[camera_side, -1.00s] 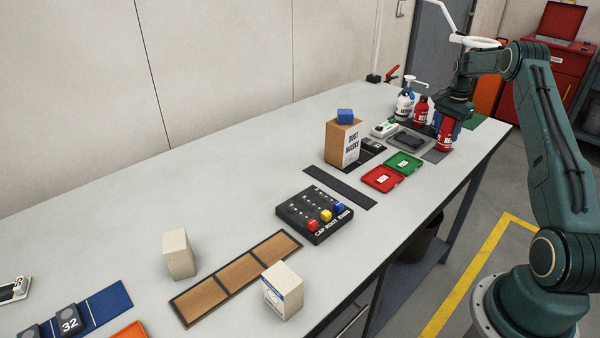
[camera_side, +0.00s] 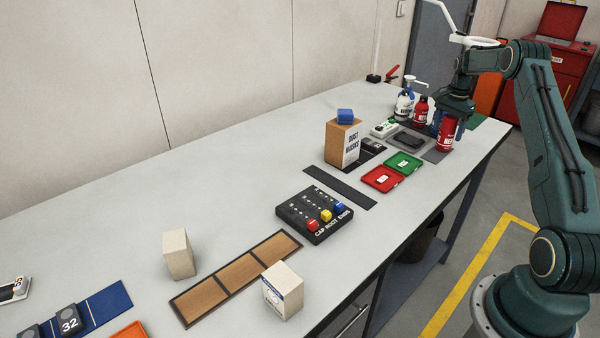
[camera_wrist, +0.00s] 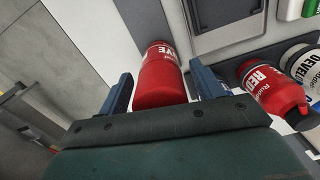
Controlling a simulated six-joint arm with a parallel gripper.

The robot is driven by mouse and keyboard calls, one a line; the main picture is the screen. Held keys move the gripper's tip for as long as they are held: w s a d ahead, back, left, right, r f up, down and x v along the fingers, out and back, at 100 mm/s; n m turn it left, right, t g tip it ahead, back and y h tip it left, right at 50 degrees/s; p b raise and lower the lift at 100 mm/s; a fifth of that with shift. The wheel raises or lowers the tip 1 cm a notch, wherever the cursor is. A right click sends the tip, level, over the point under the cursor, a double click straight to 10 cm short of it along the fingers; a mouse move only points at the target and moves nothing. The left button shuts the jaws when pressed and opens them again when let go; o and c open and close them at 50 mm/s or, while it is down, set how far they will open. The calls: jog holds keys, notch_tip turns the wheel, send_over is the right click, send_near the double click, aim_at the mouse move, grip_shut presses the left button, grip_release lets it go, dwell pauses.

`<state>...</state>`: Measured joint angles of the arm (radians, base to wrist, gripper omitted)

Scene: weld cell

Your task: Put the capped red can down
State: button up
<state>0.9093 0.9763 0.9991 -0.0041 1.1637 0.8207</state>
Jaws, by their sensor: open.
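The red can (camera_side: 445,136) stands upright at the bench's right end, by a grey pad (camera_side: 435,156). It also shows in the wrist view (camera_wrist: 160,80), where its top end is partly hidden by my gripper body, so I cannot make out its cap. My gripper (camera_side: 449,124) is right above the can and open. In the wrist view the two blue fingers of my gripper (camera_wrist: 163,88) are on either side of the can, with a visible gap on each side.
A second red bottle (camera_side: 420,111) and a white pump bottle (camera_side: 404,106) stand close behind. A grey tray (camera_side: 410,142), green tray (camera_side: 404,163) and red tray (camera_side: 382,179) lie to the left. The bench's front edge is close on the right.

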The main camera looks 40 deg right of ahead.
notch_tip(320, 180, up, 11)
jog(key=shift+r, duration=0.15)
dwell(0.4)
dwell(0.5)
jog(key=shift+w+a+r, duration=0.1)
jog(key=shift+a+r, duration=0.1)
jog(key=a+r+n+t, duration=0.1)
jog(key=a+r+n, duration=0.3)
jog(key=a, duration=0.6)
jog(key=a+r+n+t+h, duration=0.1)
jog(key=a+r+n, duration=0.1)
jog(key=a+r, duration=0.6)
jog(key=a+r+n+t, duration=0.1)
jog(key=a+r+n, duration=0.25)
jog(key=a, duration=0.75)
jog(key=s+a+f+n+t, duration=0.1)
jog(key=s+a+f+n, duration=0.1)
jog(key=s+a, duration=0.4)
jog(key=s+a+f+n, duration=0.2)
jog(key=s+a+n, duration=0.3)
jog(key=s+a, duration=0.2)
jog(key=s+a+f+n+t+y, duration=0.1)
jog(key=s+a+f+n, duration=0.2)
jog(key=s+a, duration=0.3)
jog(key=shift+s+a+t, duration=0.25)
jog(key=shift+s+t, duration=0.05)
jog(key=shift+s, duration=0.45)
